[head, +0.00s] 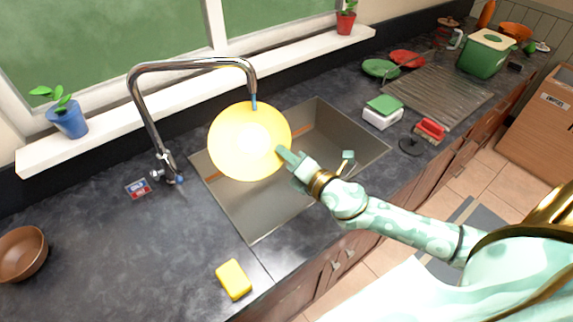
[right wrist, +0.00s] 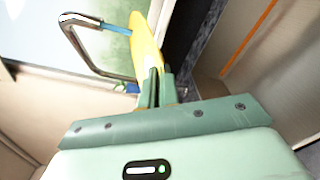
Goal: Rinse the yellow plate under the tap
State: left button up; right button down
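The yellow plate (head: 240,150) is held over the sink (head: 325,130), its round face turned toward the head camera. My right gripper (head: 284,155) is shut on the plate's right edge. In the right wrist view the plate (right wrist: 146,45) shows nearly edge-on between the fingers (right wrist: 157,88). The chrome tap (head: 190,65) arches over the sink, and its spout ends just above the plate's upper edge. A short blue stream (head: 254,101) runs from the spout down to the plate; it also shows in the right wrist view (right wrist: 115,29). My left gripper is not in view.
A brown bowl (head: 22,253) stands at the left. Right of the sink are a green-and-white sponge holder (head: 381,118), a red brush (head: 430,130), and a drainboard (head: 440,92). The counter left of the sink is mostly clear.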

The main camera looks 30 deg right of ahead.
jog(key=shift+w+d+f+b, duration=0.15)
jog(key=shift+w+d+b, duration=0.2)
jog(key=shift+w, duration=0.4)
jog(key=shift+w+d+f+b, duration=0.2)
jog(key=shift+w+d, duration=0.3)
jog(key=shift+w, duration=0.3)
jog(key=shift+w+d+f+b, duration=0.2)
jog(key=shift+w+d, duration=0.2)
jog(key=shift+w, duration=0.35)
jog(key=s+a+p, duration=0.1)
jog(key=s+a, duration=0.3)
jog(key=s, duration=0.3)
dwell(0.3)
jog(key=s+a+r+p, duration=0.2)
jog(key=s+r+p, duration=0.2)
jog(key=shift+s+a, duration=0.2)
